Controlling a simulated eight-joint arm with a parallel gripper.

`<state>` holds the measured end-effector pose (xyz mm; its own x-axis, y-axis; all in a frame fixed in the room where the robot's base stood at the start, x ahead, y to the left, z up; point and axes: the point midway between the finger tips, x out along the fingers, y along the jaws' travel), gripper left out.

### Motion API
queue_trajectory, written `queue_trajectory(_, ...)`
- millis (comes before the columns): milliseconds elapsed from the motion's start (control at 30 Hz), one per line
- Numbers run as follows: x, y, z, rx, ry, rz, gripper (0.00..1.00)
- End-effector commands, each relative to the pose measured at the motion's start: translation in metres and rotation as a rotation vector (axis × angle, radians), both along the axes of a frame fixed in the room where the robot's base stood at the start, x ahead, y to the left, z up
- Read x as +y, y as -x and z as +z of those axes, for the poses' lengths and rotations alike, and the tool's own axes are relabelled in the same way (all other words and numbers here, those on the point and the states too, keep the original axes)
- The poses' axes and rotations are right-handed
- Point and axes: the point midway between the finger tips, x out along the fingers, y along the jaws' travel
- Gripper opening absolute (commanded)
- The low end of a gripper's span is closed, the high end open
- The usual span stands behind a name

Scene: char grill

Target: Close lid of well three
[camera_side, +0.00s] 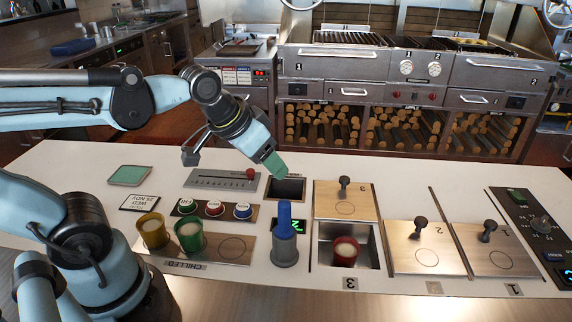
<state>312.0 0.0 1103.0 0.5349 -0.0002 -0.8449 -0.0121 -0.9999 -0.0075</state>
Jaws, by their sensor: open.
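Well three (322,256), marked 3 at its front edge, is uncovered, with a red cup (344,252) inside. Its lid (325,203) is a flat metal plate lying directly behind the opening, with a dark upright knob (344,184) near its far edge. My gripper (275,164) has a green tip and hangs above the counter, left of and behind the lid, apart from the knob. The gap between its fingers is too small to make out.
Lids two (405,240) and one (482,236) cover the wells to the right. A blue-topped bottle (284,240) stands just left of well three. Yellow (152,232) and green (190,237) cups stand further left. A control panel (535,225) is at far right.

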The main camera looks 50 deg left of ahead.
Motion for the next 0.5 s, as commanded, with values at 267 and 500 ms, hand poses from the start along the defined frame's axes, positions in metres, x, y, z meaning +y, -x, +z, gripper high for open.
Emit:
queue_trajectory(267,-0.001,-0.063,0.039,0.131,-0.015,-0.03,0.55)
queue_trajectory(500,-0.002,-0.118,0.05,0.246,-0.025,-0.057,0.55)
